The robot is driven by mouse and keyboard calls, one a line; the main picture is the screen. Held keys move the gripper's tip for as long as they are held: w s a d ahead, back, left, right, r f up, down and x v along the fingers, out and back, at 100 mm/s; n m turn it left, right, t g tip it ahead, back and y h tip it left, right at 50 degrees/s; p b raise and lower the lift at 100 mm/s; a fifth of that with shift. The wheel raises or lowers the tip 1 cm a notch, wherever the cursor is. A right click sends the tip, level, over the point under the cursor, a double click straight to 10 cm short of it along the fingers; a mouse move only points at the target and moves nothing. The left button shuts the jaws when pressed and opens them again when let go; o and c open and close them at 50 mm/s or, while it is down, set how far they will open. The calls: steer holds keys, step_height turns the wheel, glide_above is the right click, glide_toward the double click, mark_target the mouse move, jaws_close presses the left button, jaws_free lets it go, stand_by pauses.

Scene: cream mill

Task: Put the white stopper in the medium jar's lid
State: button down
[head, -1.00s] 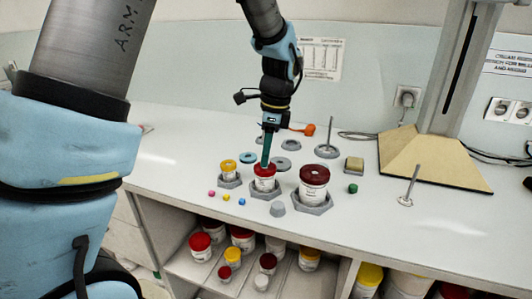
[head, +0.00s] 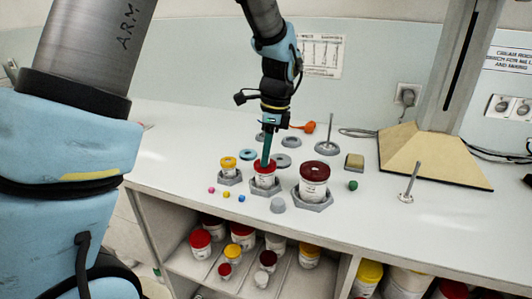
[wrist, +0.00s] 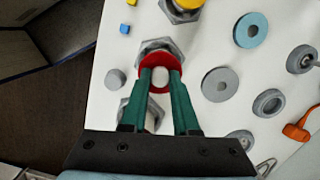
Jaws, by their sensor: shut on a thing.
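The medium jar (head: 264,181) is white with a red lid (head: 271,169) and stands upright in a grey hexagonal holder, between a smaller yellow-lidded jar and a larger dark-red-lidded jar. My gripper (head: 265,164) points down at the red lid. In the wrist view, the green fingers of my gripper (wrist: 160,80) are shut on the white stopper (wrist: 160,76), which shows over the middle of the red lid (wrist: 146,70). Whether the stopper sits down in the lid's hole cannot be told. In the head view the fingers hide the stopper.
The yellow-lidded jar (head: 228,167) and dark-red-lidded jar (head: 314,180) stand close on either side. Grey and blue rings (head: 248,155) lie behind. A thin-rod stand (head: 328,146) rises at the back; the right front counter is mostly clear.

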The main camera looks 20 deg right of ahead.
steer(key=shift+c, duration=1)
jaws_free()
steer(key=shift+r, duration=0.1)
steer(key=shift+r+p, duration=3.1)
steer(key=shift+r, duration=0.35)
steer(key=s+a+f+n+b, duration=0.1)
steer(key=s+a+n, duration=0.1)
steer(key=a+n, duration=0.9)
steer(key=s+a+f+n+h+b, duration=0.1)
steer(key=s+a+n, duration=0.1)
steer(key=a+n, duration=0.9)
steer(key=a, duration=0.8)
steer(key=shift+a+n+t+h, duration=0.2)
steer(key=shift+n+t+h, duration=0.1)
steer(key=shift+t, duration=0.1)
